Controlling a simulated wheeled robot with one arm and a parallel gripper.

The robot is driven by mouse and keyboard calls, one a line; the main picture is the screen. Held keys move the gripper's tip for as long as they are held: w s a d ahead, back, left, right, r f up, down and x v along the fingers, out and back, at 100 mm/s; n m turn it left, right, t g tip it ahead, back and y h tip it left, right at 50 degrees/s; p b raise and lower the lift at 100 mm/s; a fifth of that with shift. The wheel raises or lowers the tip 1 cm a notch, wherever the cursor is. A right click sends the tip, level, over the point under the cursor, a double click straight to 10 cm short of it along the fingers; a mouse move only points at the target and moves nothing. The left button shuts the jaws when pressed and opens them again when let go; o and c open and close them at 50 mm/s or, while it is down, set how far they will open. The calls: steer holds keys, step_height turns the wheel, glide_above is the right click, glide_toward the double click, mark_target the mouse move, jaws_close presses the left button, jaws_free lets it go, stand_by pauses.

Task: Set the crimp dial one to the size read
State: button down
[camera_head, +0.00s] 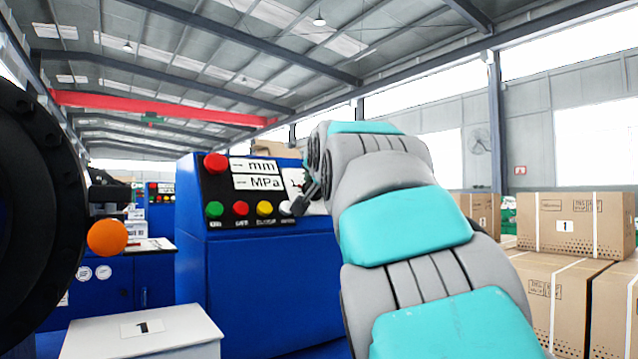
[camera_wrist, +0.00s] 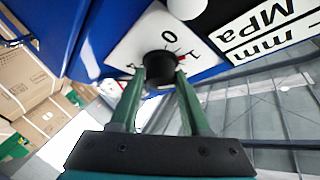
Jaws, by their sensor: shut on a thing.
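The crimp dial is a black round knob (camera_wrist: 160,66) on a white plate (camera_wrist: 128,50) with a 0 and other marks around it, in the wrist view. A small red mark shows beside the knob near a 1-like mark. My gripper (camera_wrist: 161,84) has its two green fingers closed on the knob's sides. In the head view, my gripper (camera_head: 304,203) reaches the right side of the blue control panel (camera_head: 255,250), and the white dial plate (camera_head: 293,178) is partly hidden behind it. The panel display (camera_head: 256,174) shows dashes before "mm" and "MPa".
A red button (camera_head: 216,163) and a row of green, red, yellow and white buttons (camera_head: 241,208) sit near the dial. A black ring-shaped head (camera_head: 40,200) and orange ball (camera_head: 107,238) stand left. A white box (camera_head: 142,335) marked 1 is in front; cartons (camera_head: 575,225) are right.

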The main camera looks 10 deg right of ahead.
steer(key=shift+a+r+m+g+h, duration=0.15)
steer(key=shift+m+g+h, duration=0.6)
steer(key=shift+m, duration=0.85)
steer(key=shift+c, duration=1.9)
jaws_free()
steer(key=b+v, duration=0.1)
steer(key=v, duration=0.6)
steer(key=shift+s, duration=0.3)
steer(key=shift+a, duration=0.1)
